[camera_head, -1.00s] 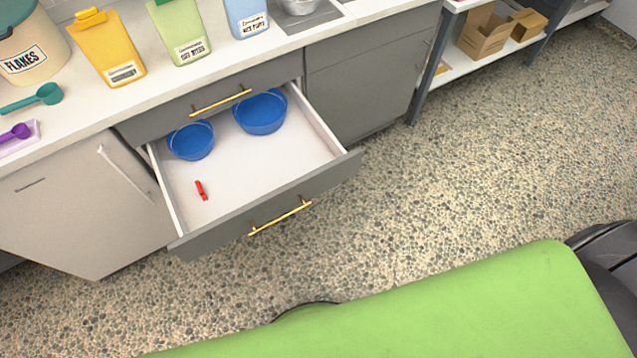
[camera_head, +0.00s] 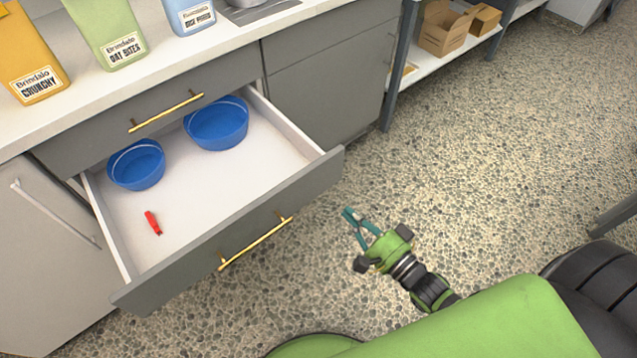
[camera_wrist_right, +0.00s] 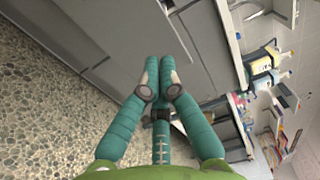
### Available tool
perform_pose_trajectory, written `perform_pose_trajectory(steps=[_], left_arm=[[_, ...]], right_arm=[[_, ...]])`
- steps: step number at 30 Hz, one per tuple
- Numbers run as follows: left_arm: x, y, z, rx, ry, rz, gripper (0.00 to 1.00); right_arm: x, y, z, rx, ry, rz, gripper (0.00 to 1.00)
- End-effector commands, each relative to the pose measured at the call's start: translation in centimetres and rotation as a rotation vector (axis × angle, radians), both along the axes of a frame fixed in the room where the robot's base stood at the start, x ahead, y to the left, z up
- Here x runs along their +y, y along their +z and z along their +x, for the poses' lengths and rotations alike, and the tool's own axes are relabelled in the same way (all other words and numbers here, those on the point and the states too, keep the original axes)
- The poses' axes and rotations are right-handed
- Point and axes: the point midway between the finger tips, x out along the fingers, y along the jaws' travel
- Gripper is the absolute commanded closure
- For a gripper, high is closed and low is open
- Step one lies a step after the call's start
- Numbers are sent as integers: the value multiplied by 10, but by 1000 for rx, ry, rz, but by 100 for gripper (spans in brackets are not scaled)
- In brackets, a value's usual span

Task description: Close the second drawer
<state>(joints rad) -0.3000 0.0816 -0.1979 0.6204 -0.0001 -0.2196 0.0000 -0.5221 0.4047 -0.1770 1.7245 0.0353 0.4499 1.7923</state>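The second drawer (camera_head: 232,239) is pulled well out below a shut top drawer (camera_head: 150,112). Its grey front has a gold bar handle (camera_head: 255,243). Two blue bowls (camera_head: 217,124) and a small red object (camera_head: 153,223) lie inside. My right gripper (camera_head: 349,214) is to the right of the drawer front, apart from the handle. Its teal fingers meet at the tips with nothing between them. In the right wrist view the gripper (camera_wrist_right: 160,62) also looks shut and empty. My left gripper is out of view.
Food containers (camera_head: 110,35) stand on the white counter (camera_head: 190,62) above. A light cabinet door (camera_head: 45,265) is left of the drawer, and a grey cabinet (camera_head: 330,95) is right. A shelf with cardboard boxes (camera_head: 445,30) is farther right. The speckled floor (camera_head: 480,170) is open.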

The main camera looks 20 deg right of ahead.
Motion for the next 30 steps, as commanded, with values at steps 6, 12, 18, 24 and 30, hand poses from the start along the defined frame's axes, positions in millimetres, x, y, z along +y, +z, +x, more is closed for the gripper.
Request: perform_pose_trajectory(steps=[6, 12, 18, 24, 30], left_arm=[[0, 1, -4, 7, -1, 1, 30], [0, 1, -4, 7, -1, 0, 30], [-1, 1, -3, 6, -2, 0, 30], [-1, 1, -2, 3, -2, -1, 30], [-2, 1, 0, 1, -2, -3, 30]], right_arm=[[17, 2, 46, -5, -2, 0, 100], [30, 1, 84, -2, -2, -2, 100], [38, 0, 106, 0, -2, -3, 100], [40, -1, 112, 2, -2, -3, 100], [40, 0, 112, 2, -2, -3, 100]])
